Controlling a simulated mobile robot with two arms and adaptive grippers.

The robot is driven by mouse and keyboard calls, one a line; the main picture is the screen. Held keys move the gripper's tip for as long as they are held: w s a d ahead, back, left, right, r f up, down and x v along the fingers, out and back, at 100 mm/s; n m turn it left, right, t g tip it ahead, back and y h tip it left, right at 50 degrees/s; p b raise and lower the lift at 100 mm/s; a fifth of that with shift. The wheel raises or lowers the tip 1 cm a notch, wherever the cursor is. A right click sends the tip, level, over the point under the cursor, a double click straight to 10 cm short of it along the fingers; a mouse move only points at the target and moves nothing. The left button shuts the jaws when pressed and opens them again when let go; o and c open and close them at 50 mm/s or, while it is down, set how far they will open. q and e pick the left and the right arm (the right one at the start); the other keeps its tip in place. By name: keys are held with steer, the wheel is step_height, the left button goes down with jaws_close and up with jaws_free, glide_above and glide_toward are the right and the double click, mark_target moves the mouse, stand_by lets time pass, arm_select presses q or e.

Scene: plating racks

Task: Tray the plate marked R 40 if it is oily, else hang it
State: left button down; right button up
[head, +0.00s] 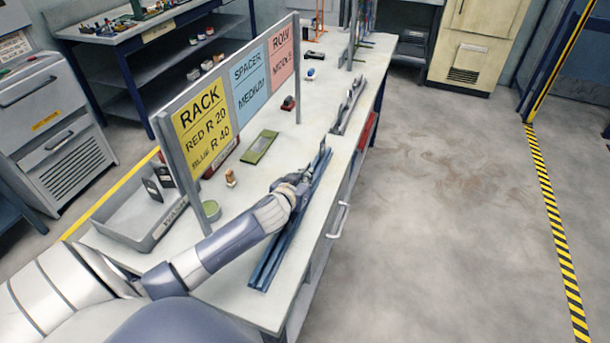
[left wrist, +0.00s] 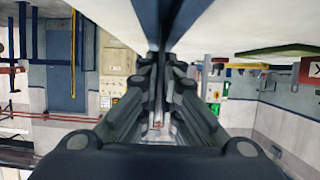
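A long blue rack (head: 270,262) with parallel rails lies along the front edge of the bench. My left gripper (head: 306,178) is low over its far half. A small grey piece stands at the gripper's tip, too small to identify. In the left wrist view, the fingers (left wrist: 158,95) point along a dark blue bar; whether they grip anything is unclear. Two dark plates (head: 152,190) with pale marks stand at a grey tray (head: 128,236) on the left; their marks are unreadable here. No plate marked R 40 can be made out. My right gripper is out of view.
A sign board (head: 202,125) reads RACK, RED R 20, BLUE R 40, and stands on posts along the bench. A green flat block (head: 259,147), a small orange-brown piece (head: 231,178) and a round green tin (head: 211,211) lie nearby. A grey rack (head: 348,105) stands farther back.

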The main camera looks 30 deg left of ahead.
arm_select(q)
steer(key=shift+s+f, duration=0.1)
steer(key=shift+f, duration=0.05)
steer(key=c, duration=2.2)
jaws_free()
steer(key=shift+f, duration=0.1)
steer(key=o, duration=0.4)
steer(key=shift+s+b, duration=0.1)
steer(key=shift+b, duration=0.4)
steer(key=b+v, duration=0.2)
steer(key=v, duration=0.8)
steer(key=shift+d+f, duration=0.1)
steer(key=shift+f, duration=0.05)
steer(key=shift+s+r, duration=0.2)
steer(key=shift+s, duration=0.1)
steer(key=shift+d, duration=0.1)
